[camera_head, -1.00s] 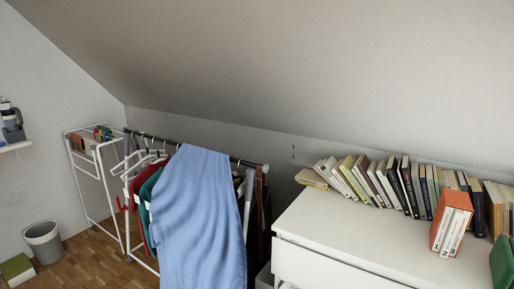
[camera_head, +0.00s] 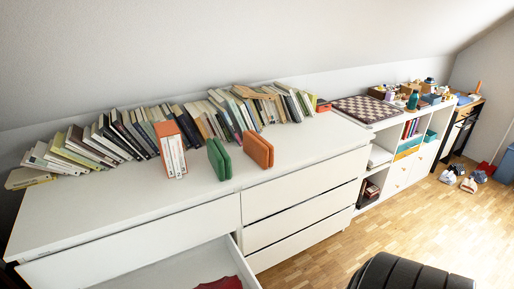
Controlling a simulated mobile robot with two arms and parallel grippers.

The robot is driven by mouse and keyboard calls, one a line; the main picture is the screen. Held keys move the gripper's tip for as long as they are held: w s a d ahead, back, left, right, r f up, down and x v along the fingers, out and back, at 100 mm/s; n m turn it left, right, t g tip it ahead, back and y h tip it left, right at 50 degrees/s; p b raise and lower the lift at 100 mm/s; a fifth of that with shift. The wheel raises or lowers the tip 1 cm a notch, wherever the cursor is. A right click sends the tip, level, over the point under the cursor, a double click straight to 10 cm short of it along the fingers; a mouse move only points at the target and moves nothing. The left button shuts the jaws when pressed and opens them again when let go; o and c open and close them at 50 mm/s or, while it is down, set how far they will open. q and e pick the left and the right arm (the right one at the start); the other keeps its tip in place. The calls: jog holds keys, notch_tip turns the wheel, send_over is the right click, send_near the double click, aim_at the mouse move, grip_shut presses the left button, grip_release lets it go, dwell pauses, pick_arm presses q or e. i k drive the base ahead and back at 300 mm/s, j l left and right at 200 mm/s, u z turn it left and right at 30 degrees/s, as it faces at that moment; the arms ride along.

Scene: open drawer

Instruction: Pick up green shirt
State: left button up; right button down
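No green shirt shows in the head view now. An open drawer (camera_head: 183,271) sticks out from the white dresser (camera_head: 110,207) at the bottom of the view. A piece of red cloth (camera_head: 222,283) lies in it, cut off by the lower edge, and the rest of the drawer's inside is out of view. Neither of my grippers is in view.
Books (camera_head: 125,132) line the back of the dresser. An orange-and-white book set (camera_head: 170,150), a green block (camera_head: 219,160) and an orange block (camera_head: 258,150) stand forward. A chessboard (camera_head: 366,109) lies on the shelf unit. A black ribbed shape shows bottom right.

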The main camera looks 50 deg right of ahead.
aim_at(220, 160)
jog(key=z, duration=1.25)
jog(key=l, duration=0.45)
jog(key=i+u, duration=0.05)
